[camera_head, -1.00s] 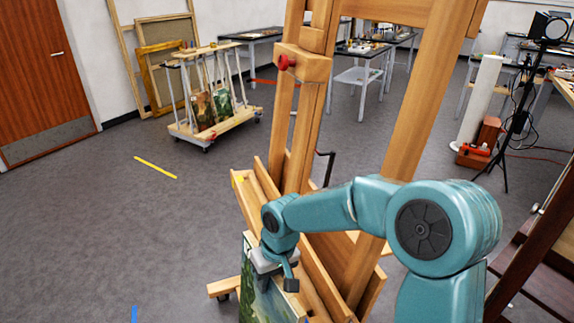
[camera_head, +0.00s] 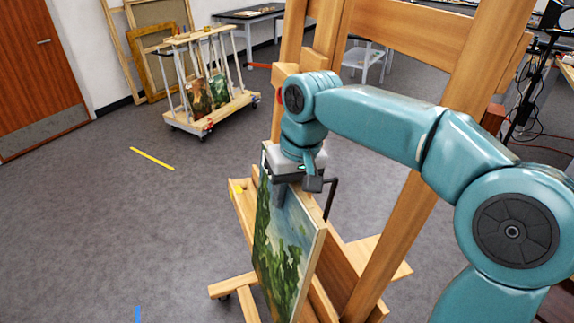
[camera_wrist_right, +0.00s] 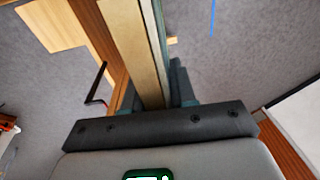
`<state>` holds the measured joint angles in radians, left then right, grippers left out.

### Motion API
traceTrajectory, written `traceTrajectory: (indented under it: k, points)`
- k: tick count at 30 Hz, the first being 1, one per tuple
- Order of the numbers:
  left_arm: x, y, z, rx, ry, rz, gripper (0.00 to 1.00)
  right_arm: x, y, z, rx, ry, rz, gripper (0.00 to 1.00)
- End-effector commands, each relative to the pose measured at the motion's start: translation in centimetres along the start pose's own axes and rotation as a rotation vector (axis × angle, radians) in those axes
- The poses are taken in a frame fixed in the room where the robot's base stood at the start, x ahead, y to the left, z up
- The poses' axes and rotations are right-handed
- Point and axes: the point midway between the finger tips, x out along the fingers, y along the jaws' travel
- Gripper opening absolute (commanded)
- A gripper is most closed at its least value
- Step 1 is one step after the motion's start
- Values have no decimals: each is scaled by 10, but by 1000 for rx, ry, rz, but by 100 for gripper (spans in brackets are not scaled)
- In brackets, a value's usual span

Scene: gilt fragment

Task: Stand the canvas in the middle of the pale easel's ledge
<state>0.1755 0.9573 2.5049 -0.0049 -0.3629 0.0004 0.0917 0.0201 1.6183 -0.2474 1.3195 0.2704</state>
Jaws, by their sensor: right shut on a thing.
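The canvas (camera_head: 285,245), a green and blue landscape with a pale side edge, hangs upright from my right gripper (camera_head: 287,190). The gripper is shut on its top edge; in the right wrist view the canvas edge (camera_wrist_right: 140,50) runs between the fingers (camera_wrist_right: 155,90). The pale easel (camera_head: 425,130) stands behind the canvas. Its ledge (camera_head: 243,212) shows at the left of the canvas, with a yellow mark (camera_head: 237,188) near the end. The canvas hides much of the ledge, and I cannot tell whether its bottom edge touches it. My left gripper is out of view.
A black crank (camera_head: 331,195) sticks out from the easel beside my right gripper. A wheeled rack (camera_head: 212,112) with paintings stands at the back left. Grey floor at the left is clear, with yellow tape (camera_head: 152,158) and blue tape (camera_head: 137,314).

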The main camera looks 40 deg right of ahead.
Motion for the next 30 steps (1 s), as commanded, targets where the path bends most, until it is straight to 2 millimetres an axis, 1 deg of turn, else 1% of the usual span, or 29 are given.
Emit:
traceTrajectory:
  k: [1,3,8,15,18,30]
  points:
    - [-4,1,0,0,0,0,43,-9,-1,1,1,3,-1,0]
    - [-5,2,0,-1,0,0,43,-13,-2,3,3,3,-1,0]
    - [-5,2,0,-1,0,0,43,-14,2,7,5,2,0,0]
    - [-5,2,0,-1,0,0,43,-6,21,10,8,2,0,0]
    - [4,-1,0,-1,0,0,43,1,31,10,8,3,0,0]
    - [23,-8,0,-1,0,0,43,16,72,9,9,2,0,0]
